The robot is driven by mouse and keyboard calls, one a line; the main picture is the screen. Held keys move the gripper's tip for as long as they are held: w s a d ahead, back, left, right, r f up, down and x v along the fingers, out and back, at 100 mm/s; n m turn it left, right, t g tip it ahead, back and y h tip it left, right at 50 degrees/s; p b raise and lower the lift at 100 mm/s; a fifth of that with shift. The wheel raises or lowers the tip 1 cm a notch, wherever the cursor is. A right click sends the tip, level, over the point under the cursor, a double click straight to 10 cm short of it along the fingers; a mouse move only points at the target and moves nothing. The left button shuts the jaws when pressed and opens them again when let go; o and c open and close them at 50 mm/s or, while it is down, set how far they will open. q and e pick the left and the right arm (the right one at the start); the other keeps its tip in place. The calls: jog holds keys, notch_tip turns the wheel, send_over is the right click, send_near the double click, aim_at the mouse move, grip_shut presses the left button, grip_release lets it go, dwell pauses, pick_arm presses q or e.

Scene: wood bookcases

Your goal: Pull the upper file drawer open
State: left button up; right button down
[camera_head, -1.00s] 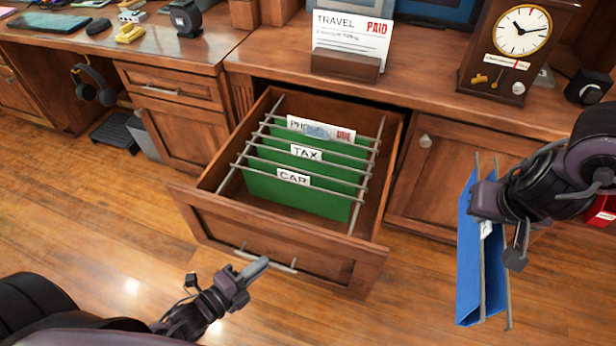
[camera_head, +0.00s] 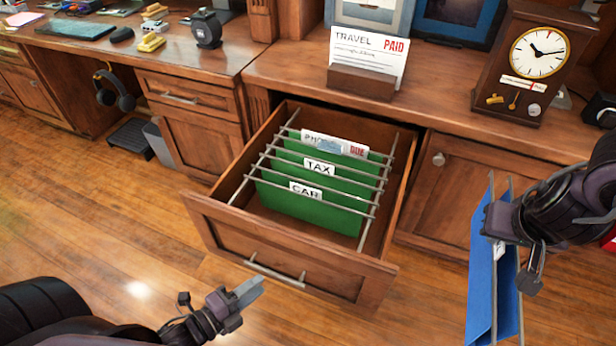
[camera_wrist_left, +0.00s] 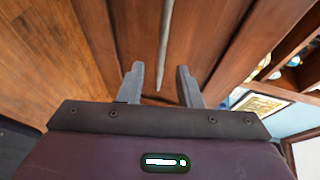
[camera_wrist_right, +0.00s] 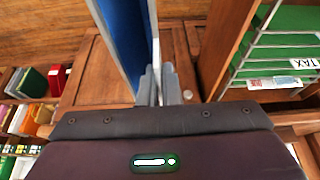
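The file drawer (camera_head: 285,247) stands pulled out from the desk, with green hanging folders (camera_head: 312,208) labelled CAR, TAX and a partly hidden one on metal rails. Its bar handle (camera_head: 274,271) is on the front. My right gripper (camera_head: 497,235) is shut on a blue hanging folder (camera_head: 482,275), held to the right of the drawer; the folder also shows in the right wrist view (camera_wrist_right: 122,40).
A TRAVEL PAID card in a wooden holder (camera_head: 362,82) and a clock (camera_head: 528,65) stand on the desk above. A closed cabinet door (camera_head: 450,190) is right of the drawer. The wood floor at left (camera_head: 90,220) is clear.

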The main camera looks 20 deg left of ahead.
jog(key=shift+r+p, duration=0.55)
jog(key=shift+r, duration=0.15)
pick_arm(q)
jog(key=v, duration=0.8)
